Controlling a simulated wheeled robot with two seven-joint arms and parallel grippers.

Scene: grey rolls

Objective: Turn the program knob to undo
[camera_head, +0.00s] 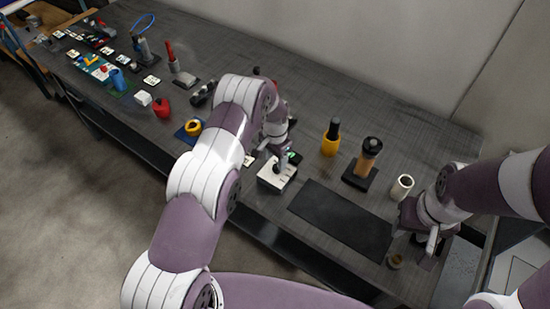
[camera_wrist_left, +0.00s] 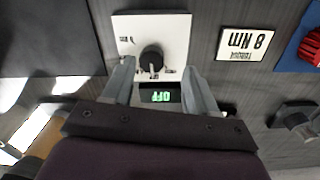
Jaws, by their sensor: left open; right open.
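The program knob (camera_wrist_left: 151,59) is a round black dial on a white-topped box (camera_wrist_left: 176,30) in the left wrist view. A small display (camera_wrist_left: 160,96) on the box glows green and reads OFF, upside down in this view. My left gripper (camera_wrist_left: 158,68) is open, one finger on each side of the knob, with gaps between; contact is not visible. In the head view the white box (camera_head: 277,178) sits at the table's front edge, and my left gripper (camera_head: 279,160) is over it, hiding the knob. My right gripper (camera_head: 432,240) is open and empty over the table's right end.
A dark mat (camera_head: 340,217) lies right of the box. A yellow-and-black tool (camera_head: 331,138), a tan-handled tool on a stand (camera_head: 366,160) and a white roll (camera_head: 402,187) stand behind it. An 8 Nm label (camera_wrist_left: 246,43) lies beside the box.

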